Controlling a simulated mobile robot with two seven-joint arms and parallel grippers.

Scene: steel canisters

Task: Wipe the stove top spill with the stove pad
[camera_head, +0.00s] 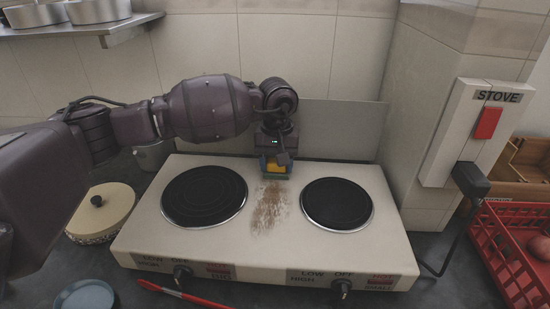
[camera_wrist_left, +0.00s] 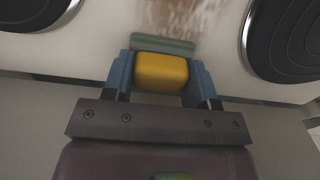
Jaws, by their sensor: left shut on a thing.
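The white two-burner stove (camera_head: 300,260) stands on the dark counter. A brown streaky spill (camera_head: 268,207) lies on its top between the two black burners. It also shows at the top of the left wrist view (camera_wrist_left: 180,15). My left gripper (camera_head: 275,168) is at the back edge of the stove, just behind the spill. It is shut on the stove pad, a yellow block with a green underside (camera_wrist_left: 162,72), held between the blue fingers. Whether the pad touches the stove top I cannot tell. My right gripper is not in view.
The left burner (camera_head: 204,196) and right burner (camera_head: 337,204) flank the spill. A lidded pot (camera_head: 100,212) stands left of the stove. A red crate (camera_head: 510,250) and a wall box marked STOVE (camera_head: 462,130) are at the right. A red-handled tool (camera_head: 195,297) lies in front.

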